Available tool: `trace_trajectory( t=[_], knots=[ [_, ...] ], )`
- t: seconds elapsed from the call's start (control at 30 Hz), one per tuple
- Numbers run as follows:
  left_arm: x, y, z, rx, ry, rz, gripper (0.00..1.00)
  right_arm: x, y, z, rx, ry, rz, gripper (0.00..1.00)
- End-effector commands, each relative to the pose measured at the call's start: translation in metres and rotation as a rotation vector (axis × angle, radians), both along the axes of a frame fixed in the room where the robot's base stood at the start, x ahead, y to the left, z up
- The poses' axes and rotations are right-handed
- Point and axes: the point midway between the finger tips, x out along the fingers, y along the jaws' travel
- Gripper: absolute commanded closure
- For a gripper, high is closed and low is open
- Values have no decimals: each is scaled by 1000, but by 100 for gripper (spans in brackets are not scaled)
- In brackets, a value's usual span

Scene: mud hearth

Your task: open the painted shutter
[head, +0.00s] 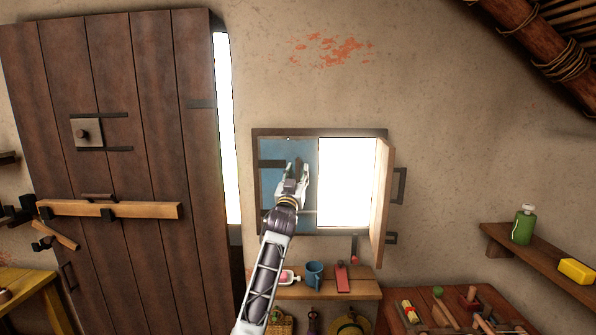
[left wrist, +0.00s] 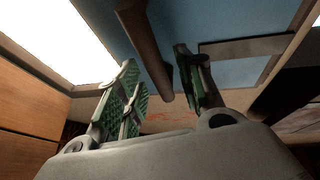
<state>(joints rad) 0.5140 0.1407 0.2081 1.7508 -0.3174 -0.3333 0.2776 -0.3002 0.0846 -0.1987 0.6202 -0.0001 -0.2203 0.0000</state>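The painted shutter (head: 272,183) is the blue panel in the left half of the window frame (head: 262,132). It lies flat in the frame, shut. It also shows in the left wrist view (left wrist: 215,22), with a dark bar-shaped handle (left wrist: 147,45) standing off it. My left gripper (head: 296,166) is in front of the blue panel and hides part of it. In the left wrist view its green-padded fingers (left wrist: 158,65) are spread apart, with the handle between them. I cannot tell whether either finger touches the handle. My right gripper is not in view.
A wooden leaf (head: 382,200) stands swung open at the window's right, beside a bright opening. Below is a shelf (head: 362,285) with a blue mug (head: 314,273) and a red object (head: 342,277). A large plank door (head: 150,160) stands at left.

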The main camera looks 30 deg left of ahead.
Motion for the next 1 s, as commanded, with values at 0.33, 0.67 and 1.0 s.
trace_trajectory(
  t=[0.33,0.67,1.0],
  knots=[
    [12,5,5,0,1,0,63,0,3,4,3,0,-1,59],
    [12,5,5,0,0,0,72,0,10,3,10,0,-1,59],
    [12,4,5,0,0,0,100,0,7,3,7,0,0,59]
  ],
)
